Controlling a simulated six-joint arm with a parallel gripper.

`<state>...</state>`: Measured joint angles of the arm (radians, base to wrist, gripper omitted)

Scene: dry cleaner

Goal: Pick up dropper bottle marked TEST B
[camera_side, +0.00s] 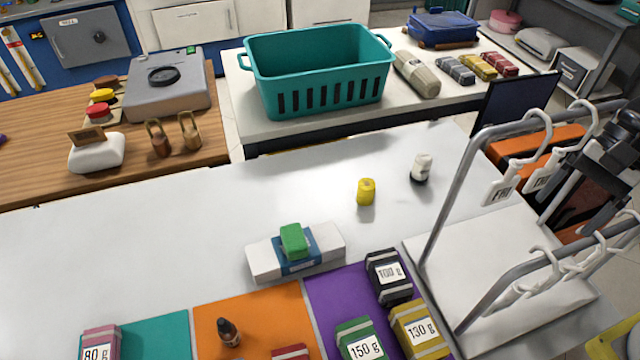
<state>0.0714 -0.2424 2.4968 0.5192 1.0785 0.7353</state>
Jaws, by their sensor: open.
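A small dark dropper bottle (229,332) with a pointed top stands on the orange mat (258,315) near the front edge of the picture. I cannot read a TEST B mark on it. A small white bottle with a dark base (421,168) stands on the white table at the right of centre; no mark on it is legible. My gripper (585,180) is the dark shape at the right edge, partly hidden behind the hanger rack. It is far from the dark bottle, and nothing shows held in it.
A yellow spool-like item (366,191) stands on the white table. A green block (294,241) lies on a white-and-blue pack (325,247). Labelled weights (390,277) stand on and beside the purple mat (325,290). The metal hanger rack (450,200) rises at right. The table's left is clear.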

